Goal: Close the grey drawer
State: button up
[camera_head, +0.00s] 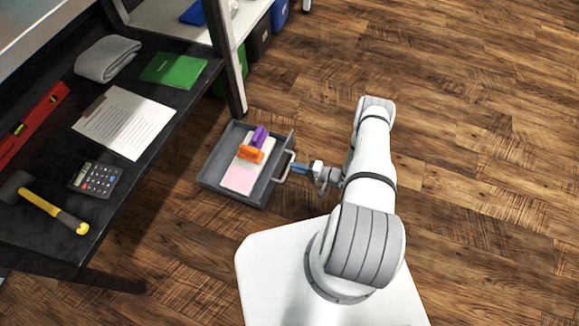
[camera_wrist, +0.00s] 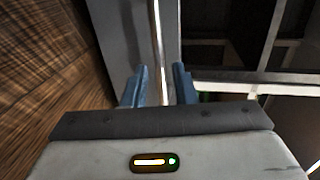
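The grey drawer (camera_head: 212,174) stands pulled out beside the dark workbench, open at the top. A purple item (camera_head: 260,136), an orange item (camera_head: 250,154) and a pink and white flat item (camera_head: 238,180) lie in it. Its pale handle (camera_head: 286,166) sticks out from the front panel towards my arm. My gripper (camera_head: 297,168) is at the handle. In the wrist view, its blue fingers (camera_wrist: 159,88) are apart, with the handle bar (camera_wrist: 157,45) between them and small gaps on the sides. Whether a finger touches the bar is unclear.
The workbench (camera_head: 150,163) at left holds a hammer (camera_head: 45,204), calculator (camera_head: 96,178), paper (camera_head: 124,121), green book (camera_head: 173,70), grey cloth (camera_head: 107,58) and red level (camera_head: 35,124). A shelf post (camera_head: 236,85) rises behind the drawer. The wooden floor at right is clear.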

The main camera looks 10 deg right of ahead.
jog(key=shift+x, duration=1.9)
grip_shut()
